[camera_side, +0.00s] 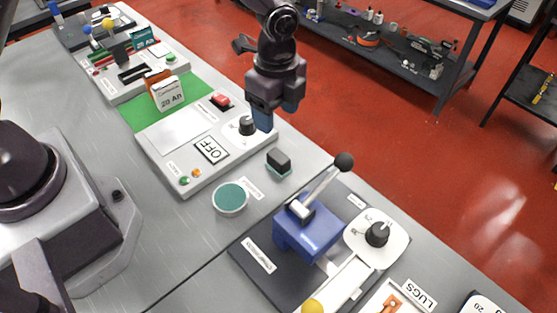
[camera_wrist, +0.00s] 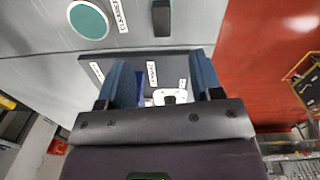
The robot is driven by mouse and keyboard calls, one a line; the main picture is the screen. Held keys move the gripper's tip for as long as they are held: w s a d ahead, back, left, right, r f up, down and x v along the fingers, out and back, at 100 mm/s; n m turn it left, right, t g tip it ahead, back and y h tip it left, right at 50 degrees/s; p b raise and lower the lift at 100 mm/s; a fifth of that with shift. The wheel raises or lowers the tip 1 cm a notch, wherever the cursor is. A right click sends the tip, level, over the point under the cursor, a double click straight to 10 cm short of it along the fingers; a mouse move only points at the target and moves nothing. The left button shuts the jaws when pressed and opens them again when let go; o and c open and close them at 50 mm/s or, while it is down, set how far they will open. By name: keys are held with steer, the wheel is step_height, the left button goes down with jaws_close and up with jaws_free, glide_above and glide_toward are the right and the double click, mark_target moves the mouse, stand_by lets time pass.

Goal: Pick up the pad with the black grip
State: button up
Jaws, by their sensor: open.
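The pad with the black grip (camera_side: 278,160) sits on the grey bench, a dark block on a thin green base. It is just right of the white OFF panel. My gripper (camera_side: 263,116) is open and empty, with blue fingers pointing down. In the side view it appears above and a little left of the pad, apart from it. In the wrist view the fingers of my gripper (camera_wrist: 159,66) are spread, with the pad outside them.
A round green-topped dish (camera_side: 230,198) lies left of the pad. The white OFF panel (camera_side: 190,157) with a black knob (camera_side: 247,126) is close to the gripper. A blue press with a lever (camera_side: 308,229) stands to the front right. Bare bench surrounds the pad.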

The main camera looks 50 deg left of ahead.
mark_target(277, 154)
steer(key=shift+m, duration=0.7)
step_height(277, 154, down, 13)
steer(key=shift+r, duration=0.1)
steer(key=c, duration=1.1)
steer(key=shift+r, duration=0.1)
steer(key=shift+w+r, duration=0.1)
steer(key=shift+r, duration=0.4)
steer(key=r, duration=0.2)
steer(key=shift+s+r, duration=0.3)
steer(key=shift+r, duration=0.1)
steer(key=s+a+r, duration=0.1)
steer(key=s+r, duration=0.2)
steer(key=s, duration=0.1)
steer(key=s+a+r, duration=0.1)
steer(key=s+r, duration=0.2)
steer(key=s, duration=0.1)
steer(key=s+a+r, duration=0.2)
steer(key=s+r, duration=0.1)
steer(key=s, duration=0.2)
steer(key=shift+a, duration=0.1)
